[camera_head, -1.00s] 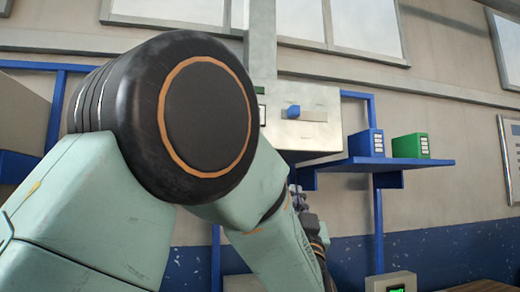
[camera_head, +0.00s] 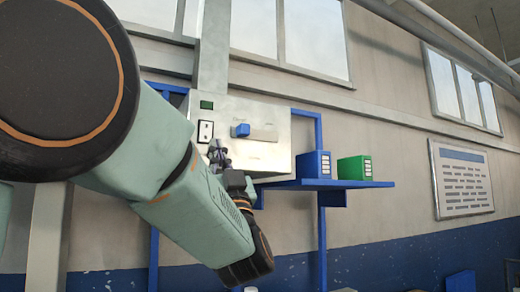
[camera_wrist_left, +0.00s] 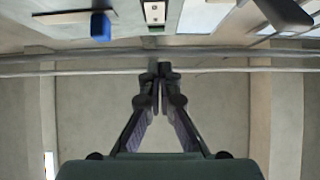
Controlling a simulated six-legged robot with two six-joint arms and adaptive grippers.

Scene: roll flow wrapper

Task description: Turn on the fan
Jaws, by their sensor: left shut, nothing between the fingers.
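A light control box (camera_head: 280,150) is on the wall. It carries a small white switch plate (camera_head: 205,131) with dark marks, a blue lever (camera_head: 241,130) to its right and a small green piece (camera_head: 206,104) above it. My left gripper (camera_head: 217,148) is shut and empty, just below and right of the switch plate; contact cannot be told. In the left wrist view its fingertips (camera_wrist_left: 158,72) meet, with the switch plate (camera_wrist_left: 154,12) and blue lever (camera_wrist_left: 100,27) near the top edge. No fan shows. My right gripper is out of view.
A blue shelf (camera_head: 330,184) right of the box holds a blue binder (camera_head: 313,165) and a green binder (camera_head: 354,169). A notice board (camera_head: 460,180) hangs farther right. Wall between shelf and board is clear.

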